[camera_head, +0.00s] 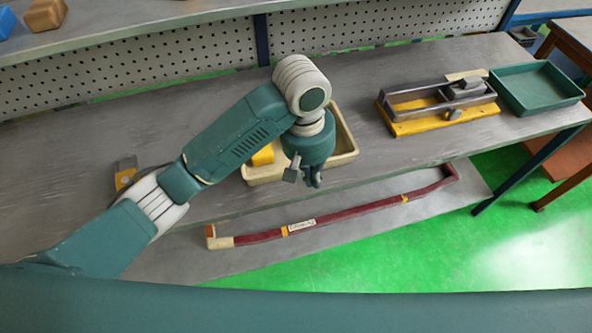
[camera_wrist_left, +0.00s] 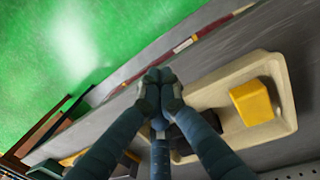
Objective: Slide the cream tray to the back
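The cream tray (camera_head: 347,140) lies on the grey workbench near its front edge, partly hidden behind my left gripper and arm. It also shows in the wrist view (camera_wrist_left: 285,88), with a yellow block (camera_wrist_left: 252,102) standing inside it. A dark item (camera_wrist_left: 198,130) shows behind my fingers, partly hidden. My left gripper (camera_head: 303,178) points down at the tray's front side. In the wrist view its fingertips (camera_wrist_left: 160,88) are together with nothing seen between them, beside the tray's front rim. I cannot tell whether they touch the rim. My right gripper is not in view.
A yellow-based metal fixture (camera_head: 440,123) and a green tray (camera_head: 537,88) stand to the right on the workbench (camera_head: 365,80). A small yellow and grey item (camera_head: 125,172) lies at left. A perforated panel (camera_head: 170,60) stands behind. A dark red bar (camera_head: 350,214) lies lower in front.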

